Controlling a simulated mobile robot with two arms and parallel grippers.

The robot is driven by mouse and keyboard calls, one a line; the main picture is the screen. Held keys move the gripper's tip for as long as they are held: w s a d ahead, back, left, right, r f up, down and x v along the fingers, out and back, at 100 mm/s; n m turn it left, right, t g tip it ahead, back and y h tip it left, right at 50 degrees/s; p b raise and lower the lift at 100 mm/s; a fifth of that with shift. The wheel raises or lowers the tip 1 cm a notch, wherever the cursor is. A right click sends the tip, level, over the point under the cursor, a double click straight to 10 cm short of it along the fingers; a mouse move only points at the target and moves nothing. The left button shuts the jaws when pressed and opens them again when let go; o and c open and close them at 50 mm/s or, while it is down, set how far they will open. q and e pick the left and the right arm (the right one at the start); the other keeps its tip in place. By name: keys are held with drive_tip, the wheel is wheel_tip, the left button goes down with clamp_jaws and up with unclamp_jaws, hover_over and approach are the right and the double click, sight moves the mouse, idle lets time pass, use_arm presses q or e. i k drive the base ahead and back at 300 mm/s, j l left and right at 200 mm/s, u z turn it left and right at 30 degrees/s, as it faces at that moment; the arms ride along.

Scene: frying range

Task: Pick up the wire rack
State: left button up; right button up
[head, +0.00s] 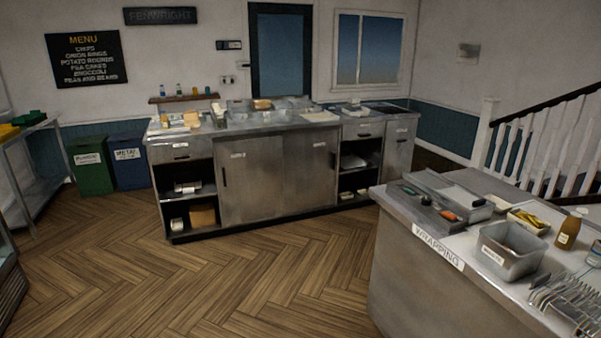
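A silver wire rack (565,299) with several upright loops stands at the right front of the counter labelled WRAPPING (437,246). The picture's right edge is close to it, and part of it may be cut off. Neither of my grippers shows in the head view, so their state cannot be seen.
Beside the rack are a metal tub (511,252), a brown bottle (569,229) and a tray with yellow items (527,222). A long steel counter (277,173) stands at the back. The wooden floor (220,285) in front is clear.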

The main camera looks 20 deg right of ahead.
sight(570, 314)
drive_tip(key=i+l+z, duration=0.25)
drive_tip(key=i+z, duration=0.6)
drive_tip(key=i, duration=0.15)
drive_tip(key=i+z, duration=0.45)
drive_tip(key=i+j+z, duration=0.45)
drive_tip(key=i+l, duration=0.1)
drive_tip(key=i, duration=0.05)
